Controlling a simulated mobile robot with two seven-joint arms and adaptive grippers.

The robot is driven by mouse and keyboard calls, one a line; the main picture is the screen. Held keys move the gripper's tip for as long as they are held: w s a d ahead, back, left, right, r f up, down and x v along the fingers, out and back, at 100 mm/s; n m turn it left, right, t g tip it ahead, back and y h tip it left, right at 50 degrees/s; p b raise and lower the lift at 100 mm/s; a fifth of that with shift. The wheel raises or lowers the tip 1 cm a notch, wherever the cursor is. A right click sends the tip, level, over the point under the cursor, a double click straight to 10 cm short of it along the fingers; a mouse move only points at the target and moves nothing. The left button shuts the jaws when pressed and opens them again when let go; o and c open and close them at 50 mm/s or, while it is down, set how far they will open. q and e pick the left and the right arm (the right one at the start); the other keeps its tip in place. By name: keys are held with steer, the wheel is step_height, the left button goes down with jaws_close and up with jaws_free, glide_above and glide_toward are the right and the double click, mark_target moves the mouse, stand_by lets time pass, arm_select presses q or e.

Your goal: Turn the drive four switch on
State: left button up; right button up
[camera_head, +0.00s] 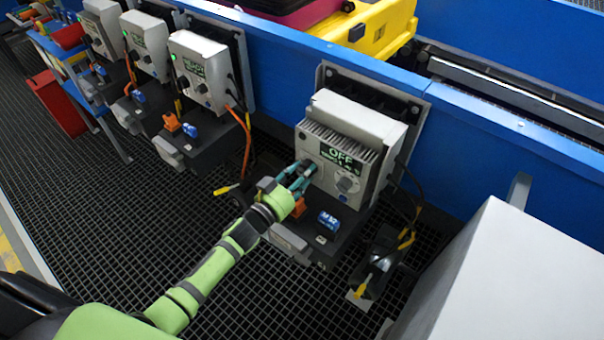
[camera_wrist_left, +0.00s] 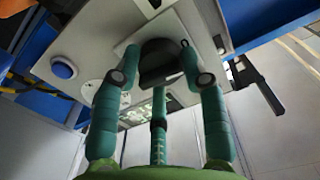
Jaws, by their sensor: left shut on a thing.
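The nearest grey drive box (camera_head: 345,130) has a green-lit display (camera_head: 341,157) reading "OFF". I take it to be drive four; I cannot read a number on it. My left gripper (camera_head: 307,168) is at the left part of its front face, left of a round grey dial (camera_head: 347,184). In the left wrist view, the left gripper's teal fingers (camera_wrist_left: 160,70) are closed around a dark knob (camera_wrist_left: 158,58) on a pale square plate. The fingers hide part of the knob, and its exact angle is hard to tell. My right gripper is not in view.
Below the drive are an orange connector (camera_head: 299,207) and a blue connector (camera_head: 328,220). Cables (camera_head: 407,235) hang at its right. Several similar drives (camera_head: 198,60) line the blue rail to the left. A white box (camera_head: 530,270) stands at lower right.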

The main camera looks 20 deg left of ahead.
arm_select(q)
steer(key=shift+a+m+b, duration=0.2)
steer(key=shift+m+b, duration=1.5)
steer(key=shift+m, duration=6.5)
steer(key=shift+r, duration=0.1)
steer(key=o, duration=1)
steer(key=shift+w, duration=0.1)
steer(key=shift+o, duration=0.7)
